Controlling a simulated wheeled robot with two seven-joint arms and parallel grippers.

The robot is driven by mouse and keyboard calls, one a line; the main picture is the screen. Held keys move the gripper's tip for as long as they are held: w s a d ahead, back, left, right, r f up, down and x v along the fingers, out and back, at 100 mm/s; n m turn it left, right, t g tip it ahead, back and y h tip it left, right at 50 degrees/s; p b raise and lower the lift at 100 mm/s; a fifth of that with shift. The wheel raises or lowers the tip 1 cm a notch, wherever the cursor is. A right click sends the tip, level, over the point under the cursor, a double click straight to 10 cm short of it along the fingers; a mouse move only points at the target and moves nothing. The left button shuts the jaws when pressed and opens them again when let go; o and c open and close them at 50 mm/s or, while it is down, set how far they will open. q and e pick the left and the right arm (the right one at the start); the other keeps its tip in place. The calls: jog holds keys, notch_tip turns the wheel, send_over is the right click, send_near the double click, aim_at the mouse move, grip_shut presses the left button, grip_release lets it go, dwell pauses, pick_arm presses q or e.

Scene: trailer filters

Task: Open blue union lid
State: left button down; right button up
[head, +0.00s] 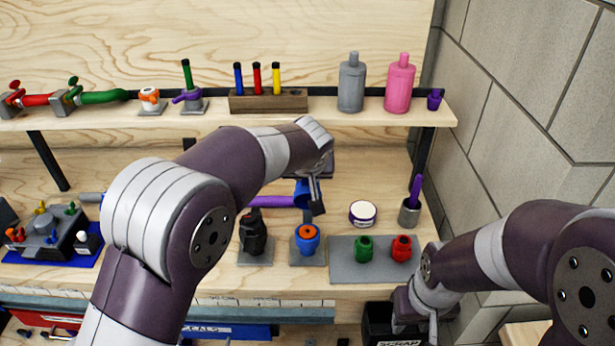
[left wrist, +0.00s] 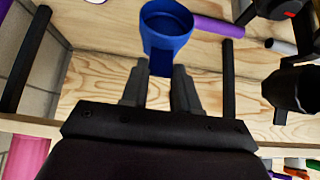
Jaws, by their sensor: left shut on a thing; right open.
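A hollow blue cup-shaped lid (left wrist: 166,32) is between the fingers of my left gripper (left wrist: 160,85), which is shut on it. In the head view the lid (head: 302,190) is partly hidden by my left gripper (head: 314,196). It appears apart from the blue union body (head: 307,248), which stands upright on a small grey plate in front of it, with an orange ring showing at its open top. My right gripper (head: 420,318) is open and empty, low at the right by the bench's front edge; its fingers are partly out of clear view.
A black fitting (head: 254,240) stands left of the union. A grey mat (head: 345,272) with green and red caps lies right. A purple tube (head: 270,201) lies behind, near a white-topped round tub (head: 362,213). A shelf (head: 330,112) with bottles hangs above. A black scrap bin (head: 378,325) stands below.

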pick_arm(q)
jog(key=c, duration=0.8)
grip_release()
jog(key=shift+f, duration=0.1)
jog(key=shift+c, duration=0.2)
jog(key=v, duration=1.2)
jog(key=shift+s+r, duration=0.2)
jog(key=shift+r, duration=0.05)
